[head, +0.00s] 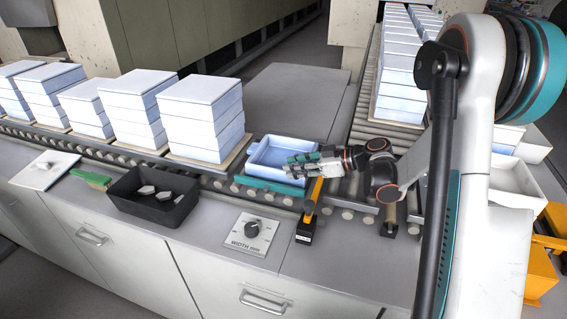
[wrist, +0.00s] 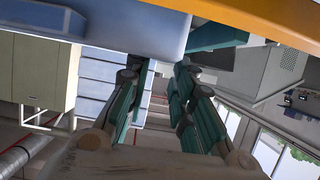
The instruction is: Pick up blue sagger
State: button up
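The blue sagger (head: 262,166) is an open, shallow tray on the roller conveyor in the head view. In the wrist view its light-blue body (wrist: 90,22) fills the upper left. My gripper (head: 293,168) is at the sagger's right-hand end in the head view, with its fingers over or beside the rim. In the wrist view my gripper (wrist: 160,75) has its two teal-padded fingers spread with a gap between them, close to the sagger's end. I cannot tell whether the fingers touch the sagger, and the gripper hides part of its right side.
Stacks of pale saggers (head: 201,115) stand left on the conveyor, with more stacks (head: 397,75) on the rear right line. An orange post (head: 311,197) stands just in front of my gripper. A black bin (head: 150,197) and a width dial (head: 252,229) are on the counter.

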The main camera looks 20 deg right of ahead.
aim_at(279, 169)
jog(key=shift+b+x, duration=1.1)
jog(key=shift+x, duration=1.85)
jog(key=shift+s, duration=0.15)
grip_shut()
